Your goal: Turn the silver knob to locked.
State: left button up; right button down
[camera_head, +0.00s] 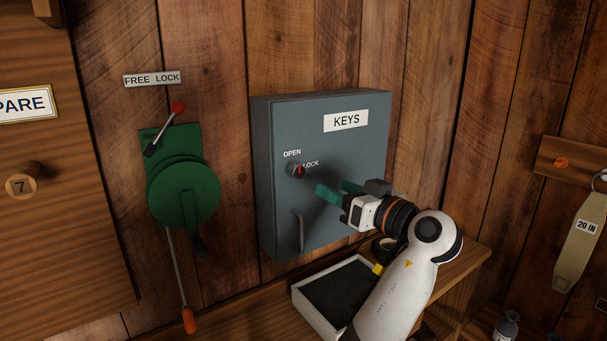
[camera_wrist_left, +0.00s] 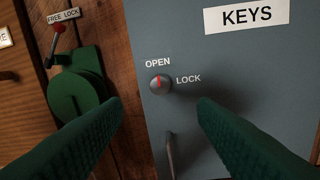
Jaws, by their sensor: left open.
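The silver knob (camera_head: 297,170) is on the door of a grey key cabinet (camera_head: 283,125), with OPEN printed above it and LOCK to its right. In the left wrist view, the knob (camera_wrist_left: 160,84) has a red mark pointing up towards OPEN. My left gripper (camera_head: 332,188) is in front of the door, right of the knob and a little lower in the head view. Its green fingers are open and empty. In the left wrist view the knob appears between and just beyond the fingertips (camera_wrist_left: 160,104), apart from both. My right gripper is not in view.
A door handle (camera_head: 300,232) stands out below the knob. A green crank device (camera_head: 184,194) with red and orange handle ends is on the wall at left. A dark-lined white tray (camera_head: 318,312) lies on the wooden shelf below the cabinet.

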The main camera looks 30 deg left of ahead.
aim_at(300, 172)
pick_arm(q)
jog(key=p+x, duration=0.3)
jog(key=x, duration=0.7)
jog(key=shift+w+a, duration=0.1)
jog(key=shift+a, duration=0.05)
jog(key=shift+w+a+f, duration=0.1)
jog(key=shift+w+a, duration=0.05)
jog(key=shift+a, duration=0.35)
jog(key=c, duration=1)
jog(key=shift+o, duration=0.2)
